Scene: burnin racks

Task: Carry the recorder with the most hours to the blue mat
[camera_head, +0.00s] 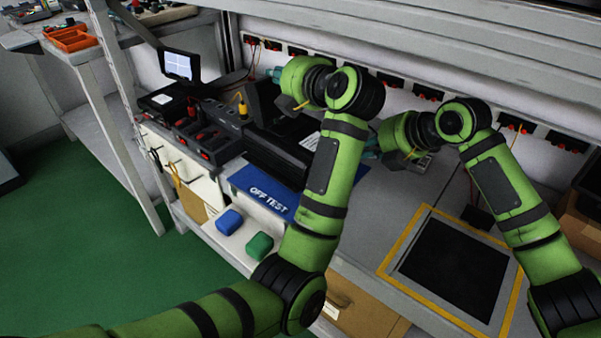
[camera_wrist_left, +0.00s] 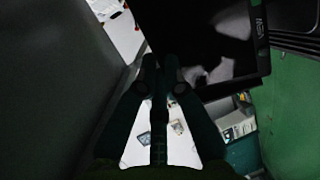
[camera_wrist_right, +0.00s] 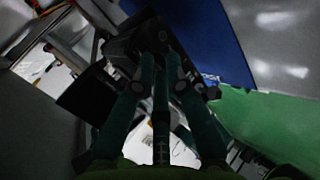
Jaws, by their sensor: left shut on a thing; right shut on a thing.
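The blue mat (camera_head: 262,190), printed OFF TEST, lies on the bench left of my left forearm. A long black recorder (camera_head: 278,156) with a pale label is at the mat's back edge; my left arm covers part of it. I cannot tell whether it touches the mat, and no hours are readable. My left gripper (camera_head: 274,74) is shut at the back of the bench, beside a dark case in the left wrist view (camera_wrist_left: 205,40). My right gripper (camera_head: 370,147) is shut right of the recorder, on a dark body (camera_wrist_right: 130,45). What each jaw grips is mostly hidden.
A monitor (camera_head: 178,65) and black units with red parts (camera_head: 205,140) stand left of the mat. Blue (camera_head: 229,222) and green (camera_head: 259,246) blocks sit in front. A yellow-bordered black pad (camera_head: 455,268) lies clear at right. Red-and-black connectors line the back wall.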

